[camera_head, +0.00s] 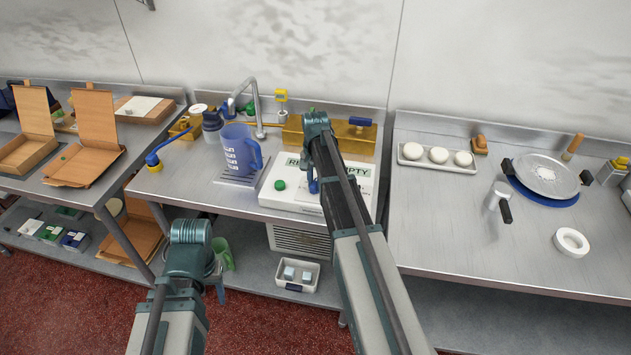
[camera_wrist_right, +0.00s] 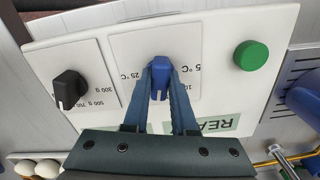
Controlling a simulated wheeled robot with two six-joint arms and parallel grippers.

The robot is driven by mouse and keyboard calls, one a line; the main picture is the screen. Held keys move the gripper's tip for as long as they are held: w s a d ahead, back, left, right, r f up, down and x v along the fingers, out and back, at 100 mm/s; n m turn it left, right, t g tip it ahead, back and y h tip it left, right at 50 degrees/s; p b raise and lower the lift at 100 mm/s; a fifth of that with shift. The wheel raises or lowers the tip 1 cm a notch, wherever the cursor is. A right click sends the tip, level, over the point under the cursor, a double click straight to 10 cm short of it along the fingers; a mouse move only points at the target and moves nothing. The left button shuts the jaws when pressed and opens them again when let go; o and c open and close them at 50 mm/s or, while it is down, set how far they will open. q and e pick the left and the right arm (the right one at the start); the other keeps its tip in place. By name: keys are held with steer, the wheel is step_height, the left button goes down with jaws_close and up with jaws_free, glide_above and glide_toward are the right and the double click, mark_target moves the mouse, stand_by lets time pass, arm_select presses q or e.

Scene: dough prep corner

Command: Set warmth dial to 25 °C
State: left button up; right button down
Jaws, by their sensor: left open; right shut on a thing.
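The blue warmth dial (camera_wrist_right: 160,88) sits on a white label plate with "25 °C" left of it and "5 °C" right of it, printed upside down in the right wrist view. My right gripper (camera_wrist_right: 160,66) is shut on the dial, one finger on each side. Its exact pointer direction is hard to tell. In the head view my right gripper (camera_head: 313,184) reaches down to the white control panel (camera_head: 272,197), and my arm hides the dial. My left gripper (camera_head: 219,291) is open and empty, low in front of the counter.
A black dial (camera_wrist_right: 69,88) with gram marks and a green button (camera_wrist_right: 251,55) flank the warmth dial. A blue measuring jug (camera_head: 238,150) stands left of the panel under a tap. A tray of dough balls (camera_head: 437,168) lies to the right.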

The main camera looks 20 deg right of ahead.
steer(key=shift+m, duration=0.4)
steer(key=m, duration=0.2)
steer(key=shift+m, duration=0.7)
steer(key=shift+m, duration=1.7)
steer(key=shift+m, duration=1.7)
